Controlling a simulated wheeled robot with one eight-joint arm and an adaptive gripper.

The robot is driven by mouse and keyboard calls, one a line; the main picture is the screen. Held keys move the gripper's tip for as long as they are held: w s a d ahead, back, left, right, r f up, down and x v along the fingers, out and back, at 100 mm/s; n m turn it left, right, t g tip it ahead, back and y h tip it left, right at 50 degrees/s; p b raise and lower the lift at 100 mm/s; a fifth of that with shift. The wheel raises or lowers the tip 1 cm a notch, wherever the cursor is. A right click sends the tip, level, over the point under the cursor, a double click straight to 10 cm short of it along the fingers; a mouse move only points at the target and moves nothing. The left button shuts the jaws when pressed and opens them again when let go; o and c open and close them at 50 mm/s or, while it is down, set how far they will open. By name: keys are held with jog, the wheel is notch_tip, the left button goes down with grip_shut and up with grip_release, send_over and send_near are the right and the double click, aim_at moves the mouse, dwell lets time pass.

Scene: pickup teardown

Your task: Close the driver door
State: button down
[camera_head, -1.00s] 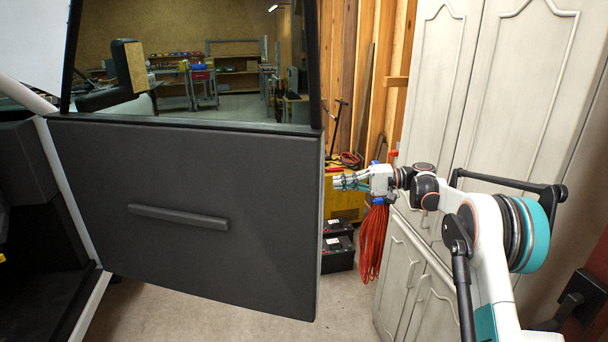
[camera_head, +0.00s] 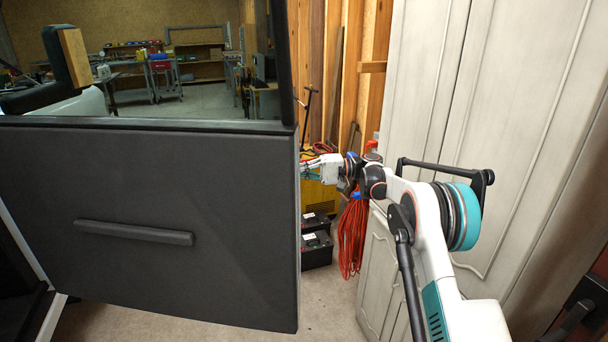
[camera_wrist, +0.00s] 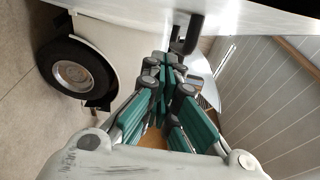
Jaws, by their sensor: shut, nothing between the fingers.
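The driver door (camera_head: 160,290) stands open in the head view, its dark inner panel facing me and its window above. A dark pull bar (camera_head: 135,233) crosses the panel. My gripper (camera_head: 306,167) is just right of the door's free edge in the picture, its tips close to or partly behind that edge. I cannot tell whether they touch. In the wrist view the green-padded fingers of my gripper (camera_wrist: 165,62) are shut and empty. White bodywork (camera_wrist: 240,14) runs across the top there, with a dark part (camera_wrist: 192,35) near the fingertips.
A tall pale cabinet (camera_head: 430,90) stands close on the right. Red cable (camera_head: 353,230) hangs beside it, with black batteries (camera_head: 316,245) and a yellow unit (camera_head: 318,200) behind the door edge. A wheel (camera_wrist: 75,75) shows in the wrist view. Some floor is clear below the door.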

jog(key=s+a+b, duration=0.2)
jog(key=s+a, duration=0.2)
jog(key=shift+s+a, duration=0.15)
jog(key=shift+a, duration=0.25)
jog(key=shift+s, duration=0.1)
